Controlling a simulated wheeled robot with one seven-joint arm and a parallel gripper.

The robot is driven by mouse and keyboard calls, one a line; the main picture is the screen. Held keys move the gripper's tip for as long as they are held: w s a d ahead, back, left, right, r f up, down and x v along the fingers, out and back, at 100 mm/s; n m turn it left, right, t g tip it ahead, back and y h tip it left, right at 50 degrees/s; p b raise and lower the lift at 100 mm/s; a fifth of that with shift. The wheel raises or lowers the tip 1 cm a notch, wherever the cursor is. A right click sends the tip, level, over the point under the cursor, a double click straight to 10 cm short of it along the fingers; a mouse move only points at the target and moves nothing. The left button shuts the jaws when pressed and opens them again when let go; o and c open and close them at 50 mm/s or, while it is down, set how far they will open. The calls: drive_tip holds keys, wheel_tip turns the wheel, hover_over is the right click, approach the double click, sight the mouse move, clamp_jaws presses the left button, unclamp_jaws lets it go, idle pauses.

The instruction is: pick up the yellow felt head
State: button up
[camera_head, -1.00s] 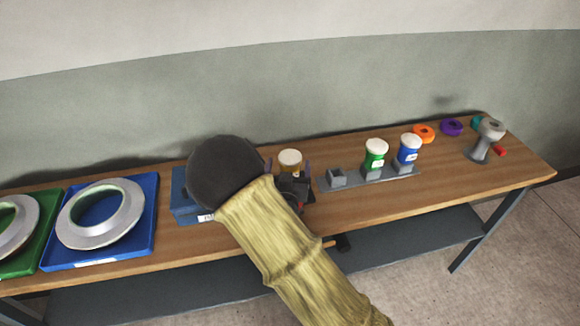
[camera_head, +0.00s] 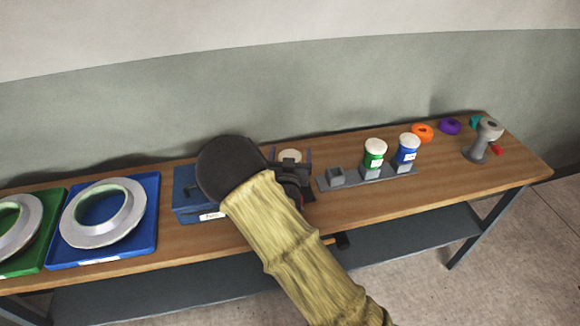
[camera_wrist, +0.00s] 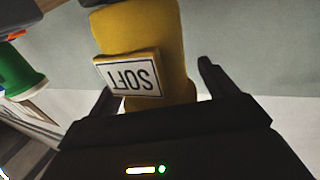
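The yellow felt head (camera_wrist: 140,30) fills the top middle of the wrist view. It carries a white label reading SOFT, upside down in that view. In the head view only its pale top (camera_head: 290,155) shows, as my arm and gripper hide its body. My gripper (camera_wrist: 158,85) is open, one finger on each side of the yellow head, with a gap visible at the right finger. In the head view my gripper (camera_head: 290,162) is at the head, just right of the blue box.
A grey rack (camera_head: 345,184) to the right holds a green head (camera_head: 375,158) and a blue head (camera_head: 407,153). A blue box (camera_head: 186,205) stands close left. Orange and purple rings (camera_head: 449,126) and a grey stand (camera_head: 477,150) are at the far right.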

drive_tip(key=c, duration=1.2)
drive_tip(key=shift+r, duration=0.15)
wheel_tip(320, 180, up, 10)
drive_tip(key=shift+f+b, duration=0.1)
drive_tip(key=shift+b, duration=0.4)
